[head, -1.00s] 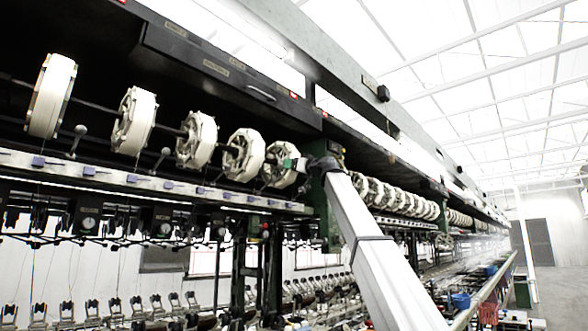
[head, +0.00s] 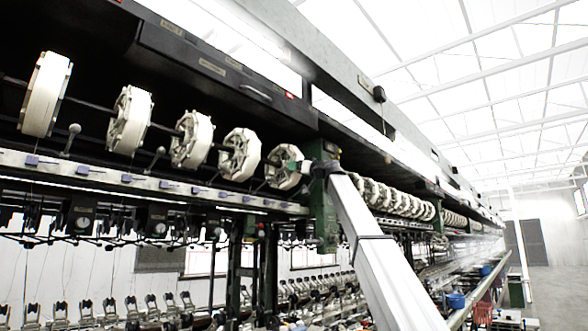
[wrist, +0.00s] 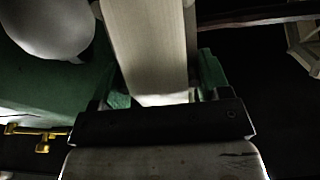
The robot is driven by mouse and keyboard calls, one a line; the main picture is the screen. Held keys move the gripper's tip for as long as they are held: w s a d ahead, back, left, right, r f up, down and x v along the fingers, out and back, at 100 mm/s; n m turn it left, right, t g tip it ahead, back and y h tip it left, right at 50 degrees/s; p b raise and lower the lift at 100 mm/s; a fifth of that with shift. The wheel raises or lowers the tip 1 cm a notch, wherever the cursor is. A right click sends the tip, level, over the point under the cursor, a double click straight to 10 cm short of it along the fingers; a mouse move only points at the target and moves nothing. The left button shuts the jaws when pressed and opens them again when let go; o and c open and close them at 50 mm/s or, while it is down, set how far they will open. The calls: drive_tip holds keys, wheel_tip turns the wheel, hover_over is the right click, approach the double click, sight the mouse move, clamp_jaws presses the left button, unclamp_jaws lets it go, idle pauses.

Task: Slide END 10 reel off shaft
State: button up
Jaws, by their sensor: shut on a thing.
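The reel at the end of the row (head: 283,167), a white spoked wheel with a silk-wound rim, is beside the green post in the head view. My gripper (head: 301,166) reaches it from the right, at the end of my pale arm. In the wrist view the pale rim of the reel (wrist: 150,45) runs between the two green fingers of my gripper (wrist: 160,92), which is shut on it. The dark shaft (wrist: 260,17) shows to the right of the rim in the wrist view. Whether the reel is still on the shaft is hidden. No END 10 label is readable.
Several white reels (head: 240,155) hang on the shaft to the left. The green post (head: 323,205) stands close right of my gripper, with more reels (head: 395,200) beyond. A metal rail (head: 150,184) runs below. A rounded pale thing (wrist: 50,25) is near the wrist.

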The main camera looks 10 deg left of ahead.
drive_tip(key=w+d, duration=0.4)
drive_tip(key=w, duration=0.2)
drive_tip(key=shift+w, duration=0.4)
drive_tip(key=f+v, duration=0.2)
drive_tip(key=v, duration=1.4)
drive_tip(key=a+f+v, duration=0.1)
drive_tip(key=f+v, duration=0.2)
drive_tip(key=v, duration=1.3)
drive_tip(key=shift+w, duration=0.15)
drive_tip(key=shift+f, duration=0.1)
